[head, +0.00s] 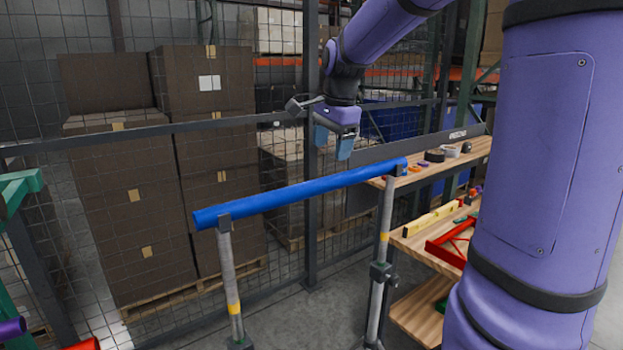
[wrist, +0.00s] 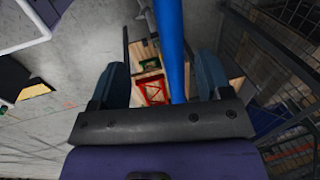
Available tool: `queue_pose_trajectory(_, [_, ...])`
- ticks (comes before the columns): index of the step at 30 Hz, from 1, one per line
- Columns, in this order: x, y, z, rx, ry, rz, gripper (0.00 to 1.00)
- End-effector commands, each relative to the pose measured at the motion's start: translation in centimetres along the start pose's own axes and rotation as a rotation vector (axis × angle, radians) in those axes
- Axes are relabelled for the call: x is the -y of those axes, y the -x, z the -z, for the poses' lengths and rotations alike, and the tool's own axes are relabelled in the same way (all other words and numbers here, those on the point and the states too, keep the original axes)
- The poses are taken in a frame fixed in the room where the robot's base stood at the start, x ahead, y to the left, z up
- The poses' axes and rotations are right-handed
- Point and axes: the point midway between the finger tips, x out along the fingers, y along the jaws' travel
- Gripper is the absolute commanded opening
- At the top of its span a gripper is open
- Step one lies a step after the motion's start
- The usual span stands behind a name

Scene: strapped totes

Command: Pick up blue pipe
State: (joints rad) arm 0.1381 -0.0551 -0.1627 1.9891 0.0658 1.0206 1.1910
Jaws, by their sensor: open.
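The blue pipe (head: 300,193) lies across the tops of two grey stands, tilted up to the right in the head view. My gripper (head: 333,146) hangs above the right half of the pipe, fingers pointing down, with a gap between fingertips and pipe. In the wrist view the pipe (wrist: 171,45) runs lengthwise between the two open fingers of my gripper (wrist: 160,80), nearer the right finger. Nothing is held. The pipe's lower end in that view is hidden behind the gripper body.
The left stand (head: 229,285) and right stand (head: 380,270) hold the pipe up. A wooden workbench (head: 410,240) with tools and a red frame (head: 450,245) stands at the right. A mesh fence (head: 285,100) and stacked brown boxes (head: 140,200) are behind.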

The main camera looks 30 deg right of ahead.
Motion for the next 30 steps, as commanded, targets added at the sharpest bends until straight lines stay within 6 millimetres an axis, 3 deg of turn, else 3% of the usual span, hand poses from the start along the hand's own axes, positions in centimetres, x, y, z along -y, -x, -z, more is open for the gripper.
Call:
queue_pose_trajectory(12, [0.2,-4.9,0.2,0.001,-0.016,-0.005,0.71])
queue_pose_trajectory(19, [0.4,-6.3,0.3,0.000,-0.015,-0.004,0.71])
queue_pose_trajectory(30, [1.0,-10.7,0.5,0.000,-0.015,-0.003,0.71])
